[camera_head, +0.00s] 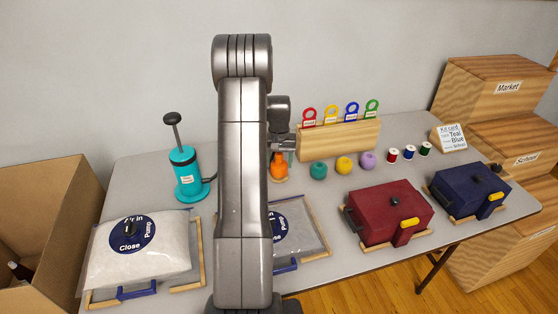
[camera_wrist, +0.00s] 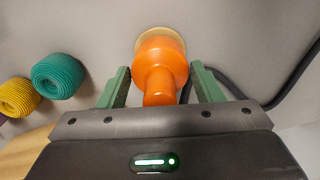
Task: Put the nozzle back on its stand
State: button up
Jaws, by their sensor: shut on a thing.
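The orange nozzle (camera_head: 277,168) is mostly visible just right of my arm in the head view. In the wrist view the nozzle (camera_wrist: 161,70) sits between the green fingers of my gripper (camera_wrist: 160,76), which is shut on it. A round tan stand (camera_wrist: 161,36) shows at the nozzle's far end in the wrist view, partly covered by it. The nozzle's end lies over the stand; I cannot tell whether they touch. A black hose (camera_wrist: 230,84) runs beside the right finger. The teal hand pump (camera_head: 187,176) stands left of my arm.
Teal (camera_head: 318,171), yellow (camera_head: 344,165) and purple (camera_head: 367,160) yarn balls lie right of the nozzle, before a wooden tag rack (camera_head: 340,138). A filled bag (camera_head: 140,265) lies front left. Red (camera_head: 390,210) and blue (camera_head: 468,188) cases sit at right.

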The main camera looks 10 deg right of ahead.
jog(key=shift+f+b, duration=0.35)
jog(key=shift+f, duration=0.3)
jog(key=o, duration=1.1)
jog(key=shift+c, duration=0.2)
notch_tip(320, 180, up, 14)
jog(key=shift+f, duration=0.1)
jog(key=shift+f, duration=0.1)
notch_tip(320, 180, down, 13)
jog(key=shift+f, duration=0.2)
jog(key=shift+r, duration=0.2)
jog(key=shift+f, duration=0.1)
dwell(0.3)
